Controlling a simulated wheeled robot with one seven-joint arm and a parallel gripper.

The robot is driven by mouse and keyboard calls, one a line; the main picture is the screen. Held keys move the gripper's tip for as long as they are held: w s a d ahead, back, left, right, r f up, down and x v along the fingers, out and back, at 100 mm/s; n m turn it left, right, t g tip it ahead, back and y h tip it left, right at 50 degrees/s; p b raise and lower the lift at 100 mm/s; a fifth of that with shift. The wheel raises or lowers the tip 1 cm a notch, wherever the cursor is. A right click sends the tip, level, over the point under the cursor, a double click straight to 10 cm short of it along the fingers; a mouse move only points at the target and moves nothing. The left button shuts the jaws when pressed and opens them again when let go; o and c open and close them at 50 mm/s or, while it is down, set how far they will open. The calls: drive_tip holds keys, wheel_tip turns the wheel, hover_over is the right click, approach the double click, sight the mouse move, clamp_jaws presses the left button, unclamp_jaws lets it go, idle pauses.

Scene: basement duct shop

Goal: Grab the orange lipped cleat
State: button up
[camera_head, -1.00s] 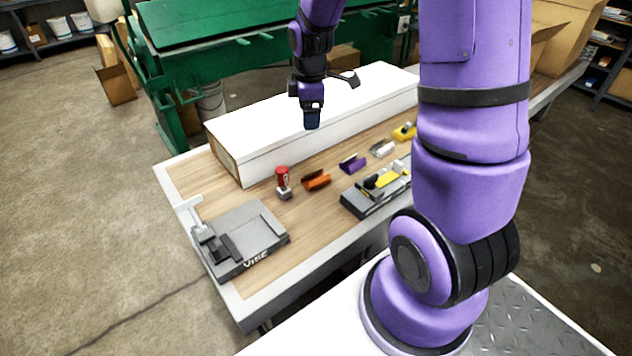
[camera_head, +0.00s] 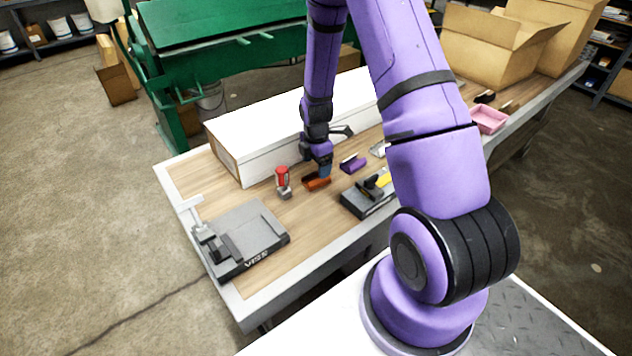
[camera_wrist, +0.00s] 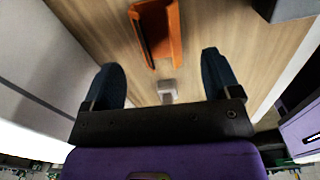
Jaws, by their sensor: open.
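The orange lipped cleat (camera_head: 315,183) is a short folded channel lying on the wooden bench top. It also shows at the top middle of the wrist view (camera_wrist: 158,32), ahead of my gripper and between the lines of its fingers. My gripper (camera_head: 324,171) is low over the bench, right above the cleat in the head view, and partly covers it. I cannot tell whether a fingertip touches the cleat.
A red-topped small tool (camera_head: 282,181) stands left of the cleat, and a purple cleat (camera_head: 353,164) lies to its right. A long white duct box (camera_head: 255,147) runs behind. In front are a grey vise (camera_head: 240,238) and a grey block with yellow parts (camera_head: 366,198).

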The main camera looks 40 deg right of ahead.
sight(316, 176)
drive_tip(key=shift+f, duration=2.85)
drive_tip(key=c, duration=1)
drive_tip(key=shift+r, duration=0.1)
